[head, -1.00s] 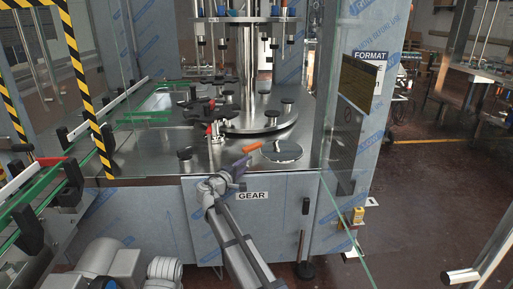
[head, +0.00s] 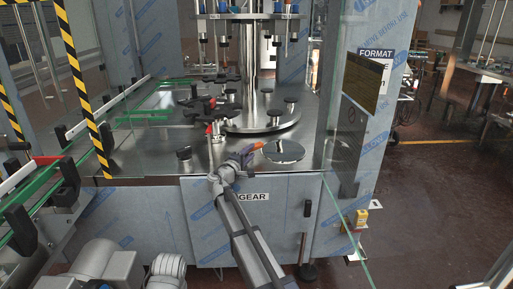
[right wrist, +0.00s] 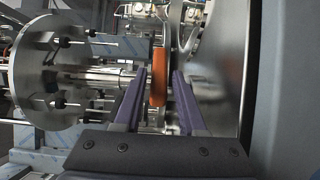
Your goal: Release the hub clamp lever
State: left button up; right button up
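The clamp lever has an orange handle (head: 272,146), low over the steel machine table, just left of a round polished disc. My right gripper (head: 250,154) reaches it from the front, with its fingertips at the handle's left end. In the right wrist view the orange handle (right wrist: 158,76) stands between the two purple fingers (right wrist: 160,85). The fingers are apart, with a gap visible on each side of the handle; I cannot tell if either touches it. The hub column (head: 247,70) rises behind. My left gripper is not in view.
A red-handled black clamp (head: 213,127) stands left of the hub. The polished disc (head: 284,151) lies flat on the table. Green guide rails (head: 45,195) run at left. A steel post and clear panel (head: 350,140) bound the right side.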

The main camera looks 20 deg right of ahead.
jog(key=x, duration=0.5)
jog(key=shift+w+d, duration=0.25)
grip_shut()
dwell(1.2)
